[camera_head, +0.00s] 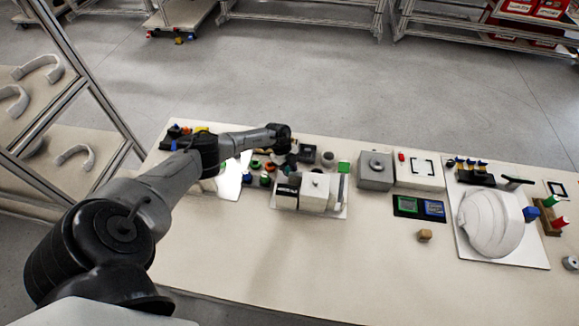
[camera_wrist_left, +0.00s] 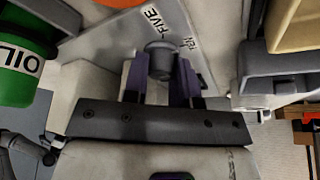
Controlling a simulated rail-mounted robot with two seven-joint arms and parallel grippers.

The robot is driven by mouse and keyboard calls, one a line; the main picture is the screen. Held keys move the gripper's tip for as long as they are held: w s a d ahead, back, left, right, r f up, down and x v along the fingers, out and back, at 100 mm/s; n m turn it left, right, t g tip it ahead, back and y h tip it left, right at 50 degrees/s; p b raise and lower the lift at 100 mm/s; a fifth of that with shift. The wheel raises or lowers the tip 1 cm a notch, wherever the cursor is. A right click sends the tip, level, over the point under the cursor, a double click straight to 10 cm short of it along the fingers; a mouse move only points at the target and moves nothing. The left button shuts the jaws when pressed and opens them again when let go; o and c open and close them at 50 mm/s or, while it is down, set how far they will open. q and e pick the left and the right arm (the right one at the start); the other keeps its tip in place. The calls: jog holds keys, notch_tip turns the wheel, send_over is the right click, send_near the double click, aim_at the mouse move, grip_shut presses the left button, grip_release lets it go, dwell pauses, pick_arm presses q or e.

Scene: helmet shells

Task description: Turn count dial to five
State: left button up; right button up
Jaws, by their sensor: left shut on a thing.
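The count dial's dark grey knob (camera_wrist_left: 158,55) stands on a light grey plate in the left wrist view. The words FIVE and TEN are printed on the plate beside it, in the upper part of that view. My left gripper (camera_wrist_left: 158,84) has its two dark fingers on either side of the knob and is shut on it. In the head view my left arm reaches over the middle of the table, and the hand and dial there are too small and covered to make out. I do not see my right gripper.
A green container marked OIL (camera_wrist_left: 20,62) stands close left of the gripper in the wrist view. A grey box (camera_wrist_left: 278,75) is close on the right. In the head view a white helmet shell (camera_head: 490,222) lies at the right. The table's front middle is bare.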

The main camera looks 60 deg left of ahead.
dwell(0.3)
pick_arm(q)
jog(key=o, duration=0.9)
jog(key=shift+r, duration=0.1)
jog(key=shift+p+v, duration=0.85)
jog(key=shift+v, duration=5.95)
